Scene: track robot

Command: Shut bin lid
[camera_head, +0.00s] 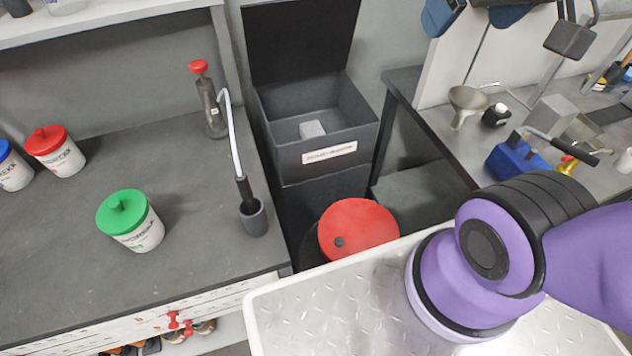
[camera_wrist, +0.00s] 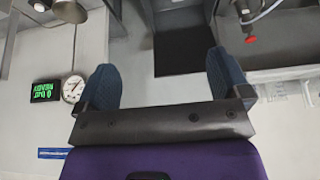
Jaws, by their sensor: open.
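The bin (camera_head: 318,125) is a dark grey box with a white label on its front, between two workbenches in the head view. Its black lid (camera_head: 298,40) stands raised, upright at the back, and a small grey block (camera_head: 312,129) lies inside. In the wrist view a dark panel (camera_wrist: 183,52) shows between the fingers; I cannot tell for sure that it is the lid. My gripper (camera_wrist: 168,80) is open and empty, its two blue fingers apart. The gripper is not visible in the head view, where only my purple arm shows at the lower right.
A red round lid (camera_head: 358,229) sits in front of the bin. The left bench (camera_head: 60,260) holds a green-lidded tub (camera_head: 130,220), a red-lidded tub (camera_head: 55,151) and a red-capped bottle (camera_head: 208,100). The right bench holds a funnel (camera_head: 467,102) and a blue vise (camera_head: 516,160).

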